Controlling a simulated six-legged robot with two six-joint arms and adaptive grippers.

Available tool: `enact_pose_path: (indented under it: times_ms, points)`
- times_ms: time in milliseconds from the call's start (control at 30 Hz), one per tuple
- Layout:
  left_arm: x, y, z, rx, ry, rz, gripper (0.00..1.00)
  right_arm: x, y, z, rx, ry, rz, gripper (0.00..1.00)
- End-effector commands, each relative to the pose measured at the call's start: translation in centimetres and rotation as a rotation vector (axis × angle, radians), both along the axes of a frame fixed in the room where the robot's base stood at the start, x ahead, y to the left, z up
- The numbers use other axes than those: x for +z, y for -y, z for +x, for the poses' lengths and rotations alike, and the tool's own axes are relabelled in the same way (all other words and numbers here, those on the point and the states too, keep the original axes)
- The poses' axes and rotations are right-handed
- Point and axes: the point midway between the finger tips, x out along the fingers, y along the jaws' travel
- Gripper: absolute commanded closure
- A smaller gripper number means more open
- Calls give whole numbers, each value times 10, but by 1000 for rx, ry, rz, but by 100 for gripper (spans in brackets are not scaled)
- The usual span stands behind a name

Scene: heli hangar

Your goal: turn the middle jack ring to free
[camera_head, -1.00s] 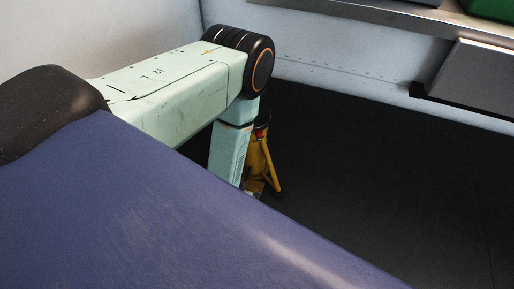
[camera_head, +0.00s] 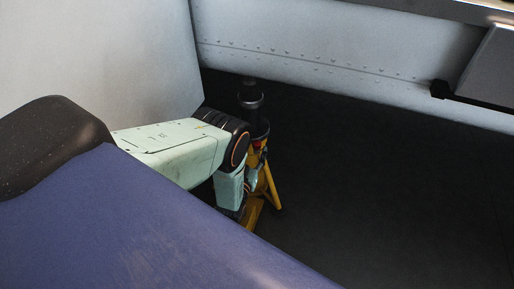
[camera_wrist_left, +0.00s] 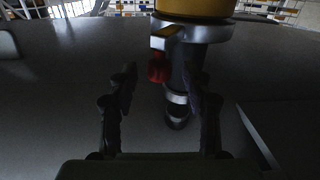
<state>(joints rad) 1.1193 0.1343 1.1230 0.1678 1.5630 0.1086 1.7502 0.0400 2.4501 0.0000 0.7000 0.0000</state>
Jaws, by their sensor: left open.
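A yellow jack (camera_head: 268,182) with a black ram stands on the dark floor, partly behind my left arm in the head view. A small red part shows near its top. In the left wrist view the jack looks upside down, with a yellow body (camera_wrist_left: 195,6), a silver collar ring (camera_wrist_left: 207,31) with a pale tab, a red knob (camera_wrist_left: 158,68) and the dark ram (camera_wrist_left: 180,80). My left gripper (camera_wrist_left: 163,76) is open. Its fingers stand either side of the red knob and ram in that picture; contact cannot be told. My right gripper is out of view.
A pale riveted wall (camera_head: 330,60) runs behind the jack, and another pale panel (camera_head: 90,50) stands at the left. A grey box-like fixture (camera_head: 488,68) juts out at the upper right. The dark floor (camera_head: 390,190) right of the jack is clear.

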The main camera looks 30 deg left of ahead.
Motion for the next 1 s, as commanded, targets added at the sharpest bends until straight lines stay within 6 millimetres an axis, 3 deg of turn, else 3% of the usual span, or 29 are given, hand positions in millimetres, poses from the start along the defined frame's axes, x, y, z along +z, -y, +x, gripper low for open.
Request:
enact_pose_path:
  times_ms: [200,567,1000]
  points:
    - [-1,-8,27,-1,1,0,50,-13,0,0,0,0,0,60]
    - [0,-11,35,0,-1,1,50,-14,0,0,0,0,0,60]
    - [0,-11,35,-1,-2,0,86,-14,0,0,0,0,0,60]
